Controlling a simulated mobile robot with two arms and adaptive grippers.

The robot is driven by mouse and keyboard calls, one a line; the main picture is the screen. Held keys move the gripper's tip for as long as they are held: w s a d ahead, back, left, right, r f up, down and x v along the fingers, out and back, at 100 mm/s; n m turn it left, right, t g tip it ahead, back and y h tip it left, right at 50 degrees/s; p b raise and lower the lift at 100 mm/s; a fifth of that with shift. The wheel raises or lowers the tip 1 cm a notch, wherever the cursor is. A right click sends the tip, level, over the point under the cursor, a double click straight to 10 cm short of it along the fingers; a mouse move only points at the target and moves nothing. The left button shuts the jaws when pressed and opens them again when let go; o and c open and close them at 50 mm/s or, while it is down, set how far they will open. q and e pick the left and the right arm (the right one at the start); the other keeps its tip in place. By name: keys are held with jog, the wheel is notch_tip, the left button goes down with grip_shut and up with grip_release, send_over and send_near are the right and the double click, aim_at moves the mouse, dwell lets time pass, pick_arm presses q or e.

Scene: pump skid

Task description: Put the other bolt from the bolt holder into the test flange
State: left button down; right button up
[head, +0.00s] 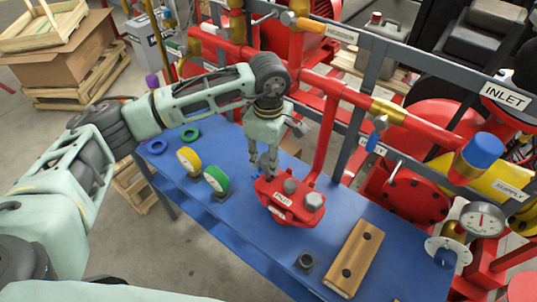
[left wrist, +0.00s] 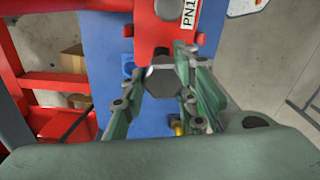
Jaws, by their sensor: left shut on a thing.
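My left gripper (head: 263,172) points down at the flange's far left edge. In the left wrist view its fingers are shut on a grey hex-headed bolt (left wrist: 163,79), beside the red flange (left wrist: 150,38). The bolt's shank is hidden, so I cannot tell whether it sits in a flange hole. The wooden bolt holder (head: 357,250) lies near the bench's front right, with two dark, empty-looking holes. My right gripper is not in view.
A dark nut-like piece (head: 305,261) lies on the blue bench (head: 245,235) left of the holder. Green (head: 217,179) and yellow (head: 189,160) ringed pieces stand left of the flange. Red pipes (head: 326,135) and a grey frame rise behind the bench.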

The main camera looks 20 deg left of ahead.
pick_arm(q)
jog(key=shift+b, duration=0.8)
dwell(0.8)
jog(key=shift+f+b, duration=2.9)
jog(key=shift+b, duration=0.1)
jog(key=shift+r, duration=0.1)
jog(key=c, duration=1.3)
grip_release()
notch_tip(320, 180, up, 12)
jog(key=shift+f, duration=0.1)
